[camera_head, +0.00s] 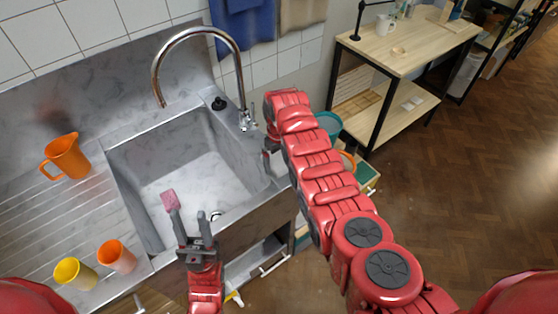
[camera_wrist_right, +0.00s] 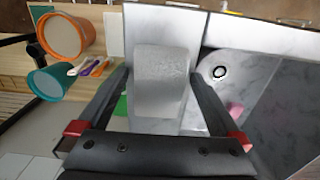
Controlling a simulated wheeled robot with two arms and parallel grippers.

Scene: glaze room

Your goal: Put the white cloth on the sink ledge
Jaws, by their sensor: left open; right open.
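The pale grey-white cloth (camera_wrist_right: 160,88) shows in the right wrist view as a smooth draped shape, apparently lying over the light metal ledge (camera_wrist_right: 178,22) beside the sink basin. My right gripper (camera_wrist_right: 160,75) is open, with one finger on each side of the cloth. In the head view my right arm hides the cloth and most of that gripper, by the sink's right edge. My left gripper (camera_head: 190,220) is open and empty above the sink's front edge.
The sink (camera_head: 180,185) has a curved tap (camera_head: 215,32) and a pink sponge (camera_head: 169,200) inside. An orange jug (camera_head: 66,157), an orange cup (camera_head: 116,257) and a yellow cup (camera_head: 75,273) stand on the drainboard. Teal (camera_wrist_right: 47,82) and orange pots (camera_wrist_right: 65,38) stand beyond the ledge.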

